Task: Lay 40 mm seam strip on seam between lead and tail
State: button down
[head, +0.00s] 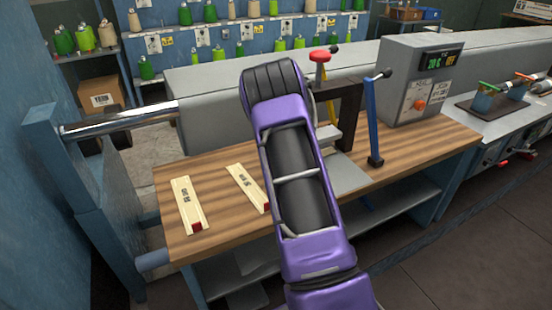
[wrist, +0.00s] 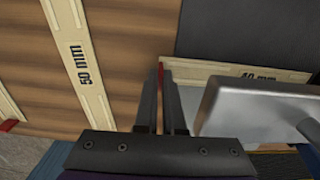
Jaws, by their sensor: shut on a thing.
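My gripper (wrist: 163,72) shows in the wrist view, its two dark fingers close together on the red end of the 40 mm seam strip (wrist: 225,70). The strip is pale, marked "40 mm", and stretches right from the fingers. A grey metal block (wrist: 255,108) in front hides part of it. The strip lies along the near edge of a dark grey sheet (wrist: 245,32); I cannot tell whether it touches it. No seam between lead and tail can be made out. In the head view my purple arm hides the gripper and this strip.
On the wooden bench (head: 215,235) lie a 50 mm strip (head: 245,185) and another pale strip (head: 188,203), left of my arm. A dark bracket (head: 350,115) with a red knob (head: 319,56) and a blue lever (head: 373,125) stand right. A control box (head: 418,80) is behind.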

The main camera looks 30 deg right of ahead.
jog(key=c, duration=0.9)
grip_release()
jog(key=shift+c, duration=0.2)
notch_tip(320, 180, up, 18)
jog(key=shift+f+p, duration=0.25)
jog(key=shift+p, duration=0.05)
